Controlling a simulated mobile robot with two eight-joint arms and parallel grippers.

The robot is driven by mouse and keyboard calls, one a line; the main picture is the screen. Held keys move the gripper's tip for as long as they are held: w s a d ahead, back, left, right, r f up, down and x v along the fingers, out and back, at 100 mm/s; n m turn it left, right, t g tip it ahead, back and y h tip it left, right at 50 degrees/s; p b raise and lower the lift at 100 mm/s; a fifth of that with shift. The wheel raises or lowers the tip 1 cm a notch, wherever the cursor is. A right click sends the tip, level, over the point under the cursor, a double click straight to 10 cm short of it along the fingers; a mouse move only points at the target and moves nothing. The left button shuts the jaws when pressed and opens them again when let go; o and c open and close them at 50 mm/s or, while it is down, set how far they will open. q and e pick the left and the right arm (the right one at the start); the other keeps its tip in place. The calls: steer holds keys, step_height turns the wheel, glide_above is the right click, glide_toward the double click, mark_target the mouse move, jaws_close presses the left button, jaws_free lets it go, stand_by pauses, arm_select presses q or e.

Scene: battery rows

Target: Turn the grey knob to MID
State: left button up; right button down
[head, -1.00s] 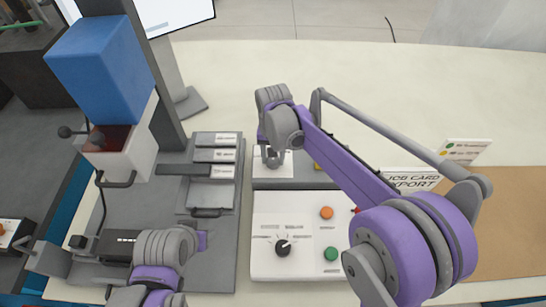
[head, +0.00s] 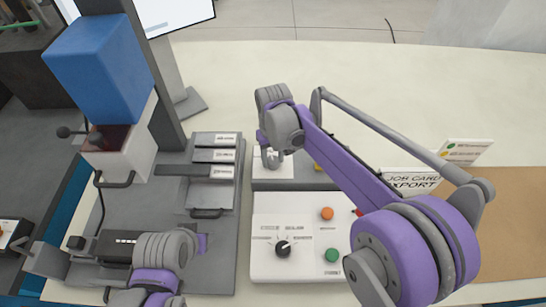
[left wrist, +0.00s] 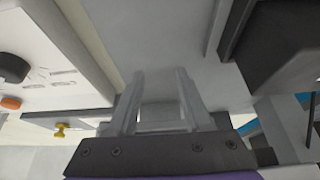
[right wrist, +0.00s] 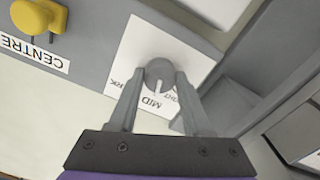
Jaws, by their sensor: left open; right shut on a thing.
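The grey knob (right wrist: 158,72) sits on a white plate (right wrist: 135,50) in the right wrist view. My right gripper (right wrist: 160,78) is shut on it, one finger on each side. The knob's white pointer line points toward the MID label, slightly to its GHT side. Labels ending in RK and GHT flank MID, partly covered by the fingers. In the head view the white plate (head: 284,169) shows under my right gripper (head: 270,160), which hides most of the knob. My left gripper (left wrist: 160,76) is open and empty over a grey surface.
A white box (head: 268,262) with a black knob (head: 283,248), an orange button (head: 327,214) and a green button (head: 331,255) stands nearer me. A yellow part (right wrist: 38,17) labelled CENTRE is beside the plate. A blue block (head: 100,68) rises at left.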

mark_target(273, 161)
steer(key=shift+c, duration=1.7)
jaws_free()
arm_select(q)
steer(key=shift+w+r+p, duration=0.1)
steer(key=shift+r+p, duration=0.25)
steer(key=shift+r, duration=0.05)
arm_select(e)
step_height(273, 161, up, 11)
steer(key=shift+s+f, duration=0.1)
steer(key=shift+f, duration=0.05)
